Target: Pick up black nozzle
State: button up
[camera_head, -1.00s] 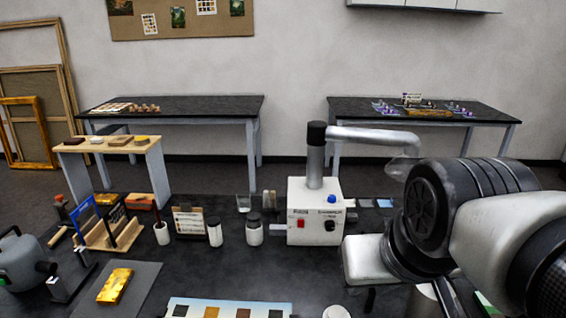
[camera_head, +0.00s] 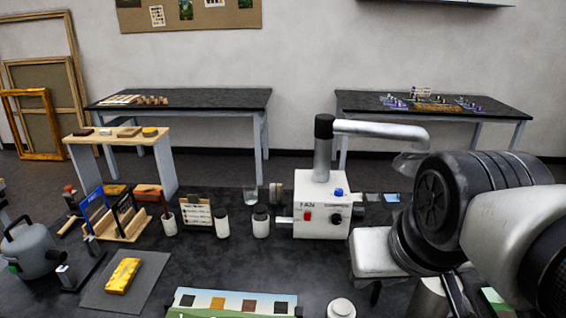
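I cannot clearly make out a separate black nozzle. The pipe on the white fan box (camera_head: 321,218) has a black piece (camera_head: 324,127) at its bend, and a translucent hood (camera_head: 410,162) hangs at its right end. I cannot tell whether either is the nozzle. My arm comes in from the right.
The black worktop (camera_head: 205,262) holds jars (camera_head: 261,222), a wooden rack (camera_head: 122,228), a grey kettle-like vessel (camera_head: 32,250), a gold piece on a grey mat (camera_head: 150,278) and a swatch board (camera_head: 232,303). A small shelf (camera_head: 120,140) and two tables stand behind.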

aim_at(377, 285)
jog(key=l+z, duration=0.15)
jog(key=l, duration=0.35)
jog(key=j+z, duration=0.35)
jog(key=j, duration=0.15)
jog(key=j+z, duration=0.15)
jog(key=u, duration=1.05)
jog(key=k+l+u, duration=0.45)
jog(key=l+u, duration=0.15)
jog(key=k+l, duration=0.35)
jog(key=l, duration=0.1)
